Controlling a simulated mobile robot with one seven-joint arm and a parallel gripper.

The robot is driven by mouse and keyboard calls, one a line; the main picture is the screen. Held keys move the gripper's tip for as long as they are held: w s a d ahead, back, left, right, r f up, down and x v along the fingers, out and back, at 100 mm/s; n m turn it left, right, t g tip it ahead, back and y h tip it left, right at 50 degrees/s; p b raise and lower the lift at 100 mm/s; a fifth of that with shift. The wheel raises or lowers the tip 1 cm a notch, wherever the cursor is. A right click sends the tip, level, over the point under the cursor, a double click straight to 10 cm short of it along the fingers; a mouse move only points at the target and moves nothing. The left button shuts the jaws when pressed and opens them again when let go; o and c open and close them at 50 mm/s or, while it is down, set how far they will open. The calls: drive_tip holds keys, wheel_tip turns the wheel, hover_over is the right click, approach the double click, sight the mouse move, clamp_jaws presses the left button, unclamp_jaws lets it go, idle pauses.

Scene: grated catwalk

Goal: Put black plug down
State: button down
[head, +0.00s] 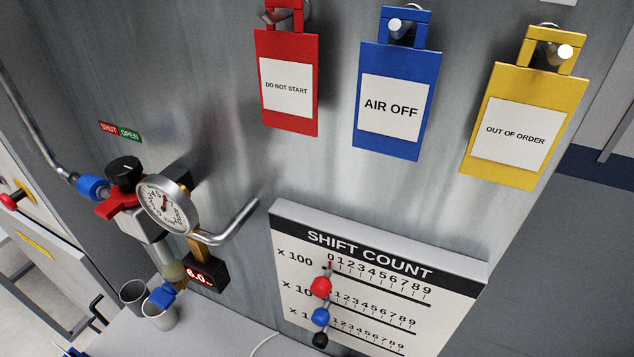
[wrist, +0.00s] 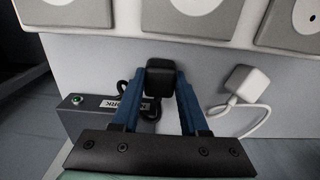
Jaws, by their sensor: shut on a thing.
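The black plug (wrist: 161,78) is between the fingertips of my gripper (wrist: 161,84) in the wrist view. The two blue fingers are shut on its sides. Black cord shows on both sides of the left finger, in front of a dark box (wrist: 85,118) with a green light and a partly hidden label. The plug is apart from the sockets in the picture. I cannot tell whether it touches the surface below. The head view does not clearly show the plug or my gripper.
A white plug (wrist: 247,86) with a white cord is right of my gripper. Grey socket plates (wrist: 188,18) line the top of the wrist view. In the head view, a valve with a gauge (head: 167,205), metal cups (head: 158,312) and a shift count board (head: 375,255) stand near a grey ledge.

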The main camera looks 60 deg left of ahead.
drive_tip(key=shift+s+d+f, duration=0.1)
drive_tip(key=shift+d+f, duration=0.05)
drive_tip(key=shift+f, duration=0.25)
drive_tip(key=shift+c, duration=2.1)
unclamp_jaws()
drive_tip(key=shift+r, duration=0.1)
wheel_tip(320, 180, up, 13)
drive_tip(key=shift+r+p, duration=0.15)
drive_tip(key=shift+p, duration=0.25)
